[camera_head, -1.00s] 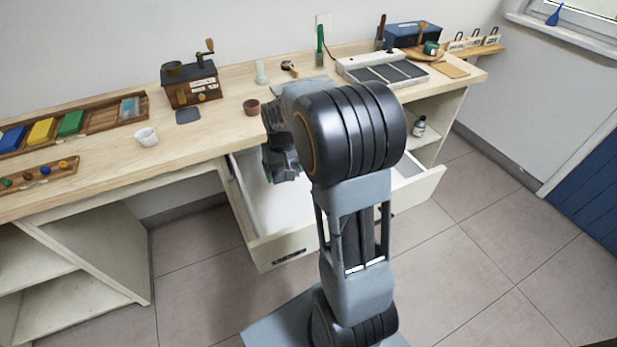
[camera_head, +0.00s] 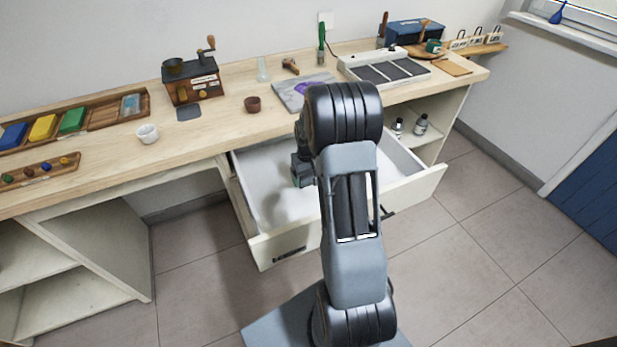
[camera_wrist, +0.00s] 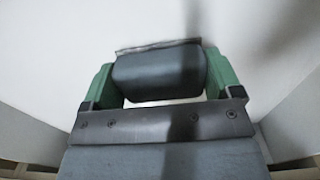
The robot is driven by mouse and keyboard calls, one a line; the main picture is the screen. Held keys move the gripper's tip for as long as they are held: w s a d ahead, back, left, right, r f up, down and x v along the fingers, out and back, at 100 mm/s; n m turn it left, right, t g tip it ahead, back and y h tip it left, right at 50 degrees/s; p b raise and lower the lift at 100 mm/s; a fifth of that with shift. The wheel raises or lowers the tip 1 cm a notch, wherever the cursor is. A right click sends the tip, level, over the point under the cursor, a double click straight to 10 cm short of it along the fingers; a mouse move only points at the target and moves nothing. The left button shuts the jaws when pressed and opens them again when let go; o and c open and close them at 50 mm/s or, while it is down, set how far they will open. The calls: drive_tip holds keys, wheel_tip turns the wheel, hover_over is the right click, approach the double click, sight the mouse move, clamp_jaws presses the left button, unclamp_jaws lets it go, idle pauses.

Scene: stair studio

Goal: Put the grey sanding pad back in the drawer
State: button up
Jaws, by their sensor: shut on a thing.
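The grey sanding pad (camera_wrist: 158,75) is between the green fingers of my gripper (camera_wrist: 160,84) in the wrist view, and the gripper is shut on it. The pad is hidden in the head view. There my gripper (camera_head: 301,174) hangs over the open white drawer (camera_head: 262,190), partly behind my arm. The drawer's pale interior fills the wrist view around the pad, and the visible part of it looks empty. I cannot tell whether the pad touches the drawer floor.
Bottles (camera_head: 420,125) stand on the shelf at right.

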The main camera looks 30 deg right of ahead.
drive_tip(key=shift+f, duration=0.4)
drive_tip(key=shift+f, duration=0.15)
drive_tip(key=o, duration=0.7)
wheel_tip(320, 180, up, 12)
drive_tip(key=s+a+r+t, duration=0.1)
drive_tip(key=s+a+r, duration=0.1)
drive_tip(key=s+a, duration=0.3)
drive_tip(key=s+a+r+n+t, duration=0.1)
drive_tip(key=s+a+r, duration=0.1)
drive_tip(key=s+a, duration=0.3)
drive_tip(key=s+a+r+t, duration=0.1)
drive_tip(key=s+a+r, duration=0.1)
drive_tip(key=s+a, duration=0.4)
drive_tip(key=shift+s+a+n+p, duration=0.1)
drive_tip(key=shift+a+n+p, duration=0.25)
drive_tip(key=shift+a, duration=0.25)
